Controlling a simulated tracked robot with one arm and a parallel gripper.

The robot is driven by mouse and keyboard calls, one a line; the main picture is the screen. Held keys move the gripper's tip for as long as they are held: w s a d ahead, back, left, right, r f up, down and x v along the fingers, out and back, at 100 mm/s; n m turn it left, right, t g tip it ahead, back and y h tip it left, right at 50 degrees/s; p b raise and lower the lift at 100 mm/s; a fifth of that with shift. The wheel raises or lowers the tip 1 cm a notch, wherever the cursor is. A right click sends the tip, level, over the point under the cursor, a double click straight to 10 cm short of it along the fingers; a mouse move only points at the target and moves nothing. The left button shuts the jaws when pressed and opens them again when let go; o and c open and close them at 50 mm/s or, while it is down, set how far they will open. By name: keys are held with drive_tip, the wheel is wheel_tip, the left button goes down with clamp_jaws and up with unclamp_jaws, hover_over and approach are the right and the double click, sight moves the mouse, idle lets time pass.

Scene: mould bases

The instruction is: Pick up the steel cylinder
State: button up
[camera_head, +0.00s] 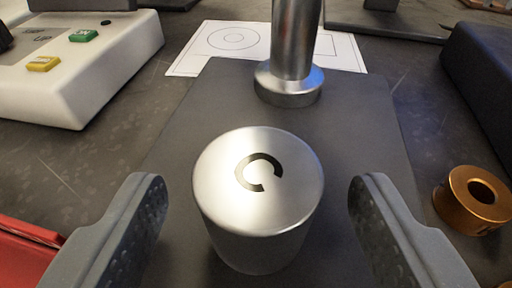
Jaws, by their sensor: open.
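The steel cylinder (258,205) stands upright in the lower middle of the head camera view. It has a brushed silver top with a dark open-ring mark. It stands on a dark grey flat plate (180,165). My gripper (257,205) is open, with one dark padded finger to the left of the cylinder and one to the right. Both fingers are apart from the cylinder, with a visible gap on each side. The cylinder's lower front edge shows; its far side is hidden.
A steel post with a round flange (289,85) stands behind the cylinder. A copper-coloured ring (474,200) lies at right, near a black block (485,85). A white control box (75,70) with green and yellow buttons is at upper left. A red object (25,258) is at lower left. A printed sheet (205,42) lies behind.

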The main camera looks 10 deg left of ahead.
sight(256, 218)
clamp_jaws()
drive_tip(key=shift+r, duration=0.1)
drive_tip(key=shift+r, duration=1.6)
drive_tip(key=shift+s+r, duration=0.15)
drive_tip(key=shift+s, duration=0.1)
drive_tip(key=s+d+r+b, duration=0.1)
drive_tip(key=s+d+b, duration=0.3)
drive_tip(key=s, duration=1)
drive_tip(key=b, duration=0.3)
drive_tip(key=shift+s+d+r+b, duration=0.15)
drive_tip(key=shift+s+b, duration=0.2)
